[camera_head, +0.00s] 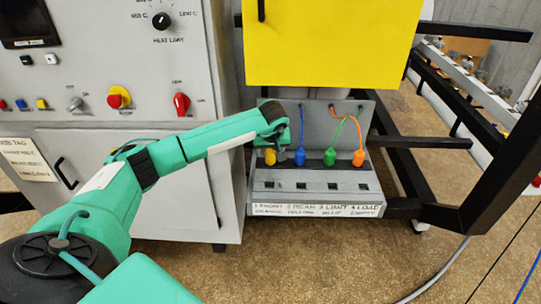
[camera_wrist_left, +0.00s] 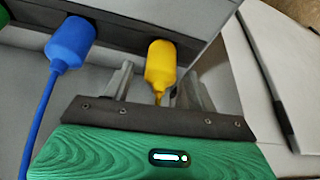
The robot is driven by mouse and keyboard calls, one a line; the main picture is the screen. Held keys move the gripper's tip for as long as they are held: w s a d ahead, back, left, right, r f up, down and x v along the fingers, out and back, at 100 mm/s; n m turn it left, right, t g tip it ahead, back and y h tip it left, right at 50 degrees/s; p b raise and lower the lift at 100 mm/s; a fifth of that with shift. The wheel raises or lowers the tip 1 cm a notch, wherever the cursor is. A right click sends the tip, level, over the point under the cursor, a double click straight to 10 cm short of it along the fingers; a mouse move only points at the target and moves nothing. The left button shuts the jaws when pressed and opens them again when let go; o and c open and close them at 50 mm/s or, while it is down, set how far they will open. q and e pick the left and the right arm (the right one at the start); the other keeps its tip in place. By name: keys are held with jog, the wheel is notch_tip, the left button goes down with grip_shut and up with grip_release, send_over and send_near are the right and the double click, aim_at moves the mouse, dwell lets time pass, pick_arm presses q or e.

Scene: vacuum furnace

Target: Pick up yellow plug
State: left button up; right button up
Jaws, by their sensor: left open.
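The yellow plug (camera_head: 270,156) sits at the left end of a row of plugs on the grey plug panel (camera_head: 330,122). In the left wrist view the yellow plug (camera_wrist_left: 160,66) stands between the two fingers of my left gripper (camera_wrist_left: 154,88), with the fingers apart on either side of it. In the head view my left gripper (camera_head: 284,150) is at the plug, and the wrist hides part of the panel there. My left gripper is open. My right gripper is not in view.
The blue plug (camera_head: 300,157) is close on the right of the yellow one; it also shows in the left wrist view (camera_wrist_left: 72,43). A green plug (camera_head: 330,157) and an orange plug (camera_head: 359,158) follow, with hanging cords. The grey cabinet (camera_head: 215,75) stands left, black frame bars (camera_head: 420,143) right.

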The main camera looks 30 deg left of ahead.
pick_arm(q)
jog(key=shift+x, duration=1.25)
jog(key=c, duration=1.1)
jog(key=shift+o, duration=0.2)
